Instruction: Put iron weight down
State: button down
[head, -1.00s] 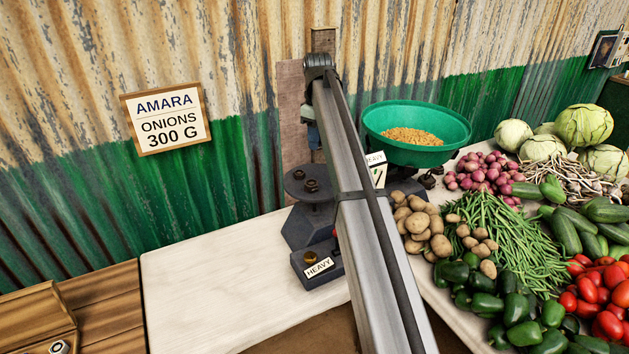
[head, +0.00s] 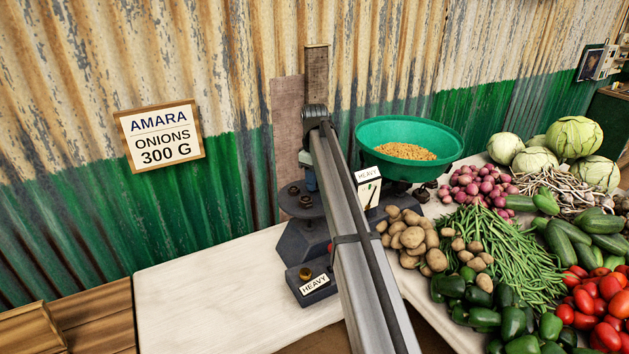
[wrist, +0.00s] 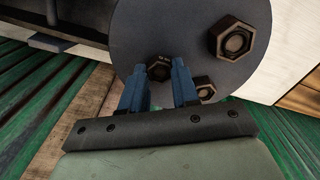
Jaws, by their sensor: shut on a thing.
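My gripper (wrist: 160,85) has blue fingers and is shut on a small dark iron weight (wrist: 159,68) with marks on its top. It is over the round grey pan (wrist: 150,25) of the scale; whether the held weight touches the pan I cannot tell. A large hexagonal weight (wrist: 232,38) and a smaller one (wrist: 204,88) are on the pan beside the fingers. In the head view the pan (head: 308,212) shows with weights on it, and my gripper (head: 311,181) is low over its back right part. My arm hides the pan's right side.
A green bowl of grain (head: 455,141) stands on the scale's other side. Potatoes (head: 410,232) and other vegetables fill the right. The white table top (head: 220,290) is clear at left.

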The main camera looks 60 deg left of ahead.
jog(key=shift+f, duration=0.25)
jog(key=c, duration=0.8)
grip_release()
notch_tip(320, 180, up, 12)
jog(key=shift+r, duration=0.2)
dwell(0.3)
